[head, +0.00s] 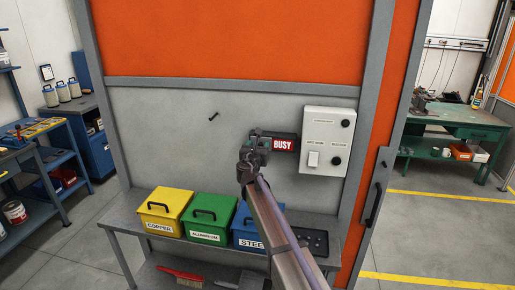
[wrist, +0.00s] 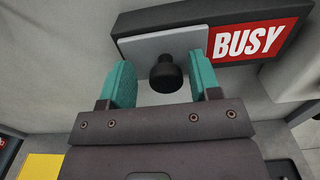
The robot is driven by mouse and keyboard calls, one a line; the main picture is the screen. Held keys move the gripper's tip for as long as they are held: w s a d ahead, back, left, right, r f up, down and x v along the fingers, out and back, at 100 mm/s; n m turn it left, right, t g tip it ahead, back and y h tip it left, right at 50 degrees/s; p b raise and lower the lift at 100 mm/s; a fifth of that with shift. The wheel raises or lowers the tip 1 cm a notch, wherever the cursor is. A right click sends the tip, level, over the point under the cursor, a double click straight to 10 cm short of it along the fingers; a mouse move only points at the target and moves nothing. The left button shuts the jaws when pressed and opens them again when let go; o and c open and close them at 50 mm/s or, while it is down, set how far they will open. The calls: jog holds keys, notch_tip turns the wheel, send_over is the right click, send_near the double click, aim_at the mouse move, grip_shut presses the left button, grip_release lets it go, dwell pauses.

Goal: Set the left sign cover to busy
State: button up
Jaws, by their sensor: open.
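The sign (head: 283,144) is on the grey panel, left of a white control box, with white BUSY lettering on red showing at its right part. In the wrist view the BUSY face (wrist: 246,41) is uncovered at the right. A grey sliding cover (wrist: 190,42) with a black knob (wrist: 166,75) sits over the left part of the dark sign frame. My gripper (wrist: 164,84) is open, with its teal fingertips on either side of the knob and gaps visible. In the head view my gripper (head: 253,147) hides the sign's left part.
The white control box (head: 327,141) with switches is close to the sign's right. Below, a bench holds yellow (head: 164,210), green (head: 207,218) and blue (head: 250,228) lidded bins. A small black hook (head: 213,116) is on the panel to the left.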

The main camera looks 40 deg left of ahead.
jog(key=v, duration=1)
jog(key=shift+s+d, duration=0.2)
jog(key=shift+s, duration=0.15)
